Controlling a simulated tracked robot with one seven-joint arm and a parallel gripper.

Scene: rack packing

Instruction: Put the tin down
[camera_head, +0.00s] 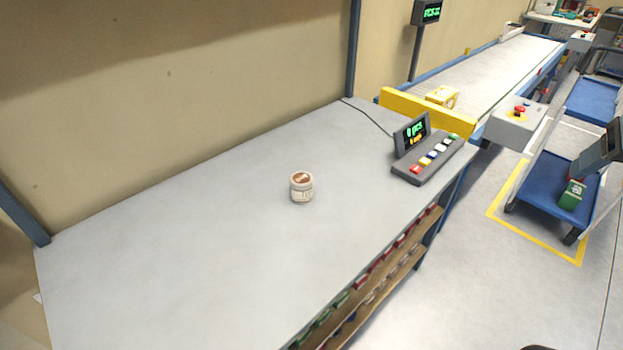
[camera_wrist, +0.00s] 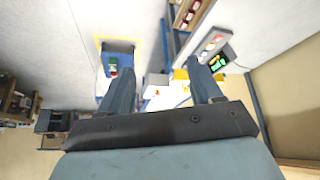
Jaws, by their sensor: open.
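A small round white container with a brown lid and a pale label (camera_head: 301,188) stands upright on the grey worktable (camera_head: 200,240), apart from everything else. I take it for the tin, though it could be a jar. My gripper (camera_wrist: 163,72) shows in the wrist view with its two blue-grey fingers wide apart and nothing between them. It is clear of the container, which I cannot make out in the wrist view.
A button console with a green display (camera_head: 428,155) stands at the table's right end, before a yellow barrier (camera_head: 428,111) and a conveyor (camera_head: 490,70). A green item (camera_head: 573,194) sits on a blue cart (camera_head: 545,180). The table around the container is clear.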

